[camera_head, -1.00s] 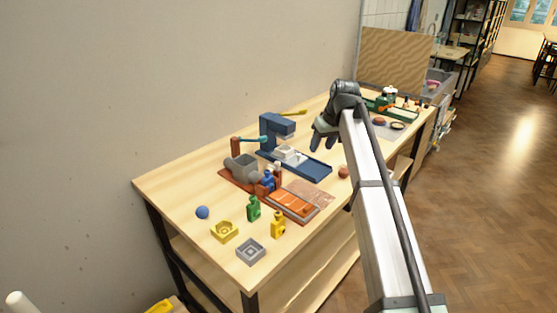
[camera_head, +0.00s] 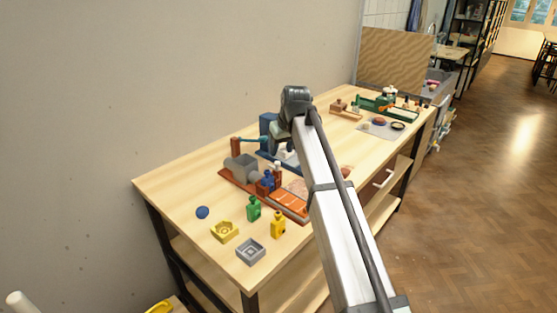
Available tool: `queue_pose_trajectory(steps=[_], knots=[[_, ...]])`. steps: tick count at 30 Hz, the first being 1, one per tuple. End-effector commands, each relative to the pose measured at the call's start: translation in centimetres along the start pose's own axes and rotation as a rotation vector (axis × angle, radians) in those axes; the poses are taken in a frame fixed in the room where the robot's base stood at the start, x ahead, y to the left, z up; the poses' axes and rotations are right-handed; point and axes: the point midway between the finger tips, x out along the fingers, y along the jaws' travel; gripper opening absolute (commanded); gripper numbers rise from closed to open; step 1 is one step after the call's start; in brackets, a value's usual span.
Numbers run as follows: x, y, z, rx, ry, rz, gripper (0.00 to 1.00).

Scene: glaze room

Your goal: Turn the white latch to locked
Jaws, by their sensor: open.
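No white latch can be made out for certain. A small white knob (camera_head: 277,166) tops a post on the red-brown device (camera_head: 236,182), beside a blue figure-shaped piece. A white block (camera_head: 291,159) sits on the blue machine (camera_head: 268,127), partly hidden by my arm. Another small white part (camera_head: 390,90) shows by the green device (camera_head: 374,103) at the back right. I cannot tell which of these is the latch or how it is turned. My gripper (camera_head: 281,148) is open over the blue machine, near the white block; its fingertips are small and contact is unclear.
Green (camera_head: 253,209) and yellow (camera_head: 278,226) bottle-shaped pieces, a yellow holder (camera_head: 224,231), a grey holder (camera_head: 250,252) and a blue ball (camera_head: 202,212) occupy the table's near end. A wooden block (camera_head: 345,110) lies farther back. The wall bounds the left.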

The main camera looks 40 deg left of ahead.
Motion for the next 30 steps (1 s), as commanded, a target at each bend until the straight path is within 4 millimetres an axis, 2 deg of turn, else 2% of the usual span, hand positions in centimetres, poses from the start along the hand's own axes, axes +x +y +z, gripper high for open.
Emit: queue_pose_trajectory(steps=[6,12,26,30], knots=[[3.6,0.0,0.0,0.0,-0.002,0.0,0.5],[5.7,0.0,0.0,0.0,-0.001,0.0,0.5],[6.4,0.0,0.0,0.0,0.001,0.0,0.5],[6.4,0.0,0.0,0.0,0.001,0.0,0.36]])
